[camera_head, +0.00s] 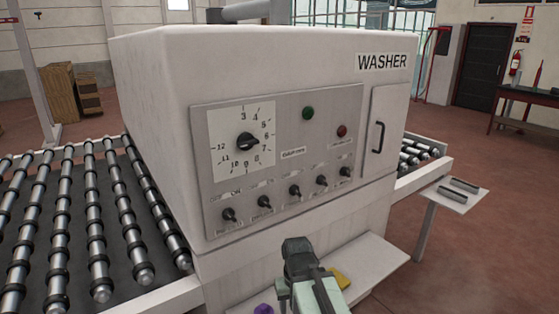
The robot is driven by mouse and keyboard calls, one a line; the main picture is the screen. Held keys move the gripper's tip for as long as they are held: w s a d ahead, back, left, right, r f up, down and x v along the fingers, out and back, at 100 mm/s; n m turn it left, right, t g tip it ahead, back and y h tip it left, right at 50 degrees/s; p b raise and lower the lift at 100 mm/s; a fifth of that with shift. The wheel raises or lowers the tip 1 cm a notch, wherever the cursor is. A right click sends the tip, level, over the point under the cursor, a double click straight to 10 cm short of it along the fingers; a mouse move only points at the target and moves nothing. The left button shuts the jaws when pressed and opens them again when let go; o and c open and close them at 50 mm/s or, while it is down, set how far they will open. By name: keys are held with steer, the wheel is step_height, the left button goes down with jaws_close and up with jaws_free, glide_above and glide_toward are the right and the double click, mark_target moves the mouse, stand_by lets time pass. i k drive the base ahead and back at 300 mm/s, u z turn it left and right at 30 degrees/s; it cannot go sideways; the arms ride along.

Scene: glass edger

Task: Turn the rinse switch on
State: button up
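The white washer (150,95) stands in front of me, with a grey control panel (315,130) on its front. A row of several small black toggle switches runs along the panel's lower part, from the leftmost switch (229,214) to the rightmost switch (345,172). Their small labels are too blurred to read, so I cannot tell which is the rinse switch. My gripper (298,246) is at the bottom centre, below the row and apart from the switches. It is seen from behind, and its fingers cannot be made out.
A large dial (246,140), a green button (308,112) and a red button (342,131) sit above the switches. A door with a black handle (378,137) is at the right. A white ledge (375,268) below holds a yellow item (340,279). Roller conveyors (90,220) flank the washer.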

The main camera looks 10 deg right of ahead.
mark_target(295, 190)
steer(key=u, duration=1.85)
steer(key=k, duration=1)
steer(key=z, duration=0.4)
steer(key=i, duration=0.5)
steer(key=u, duration=0.05)
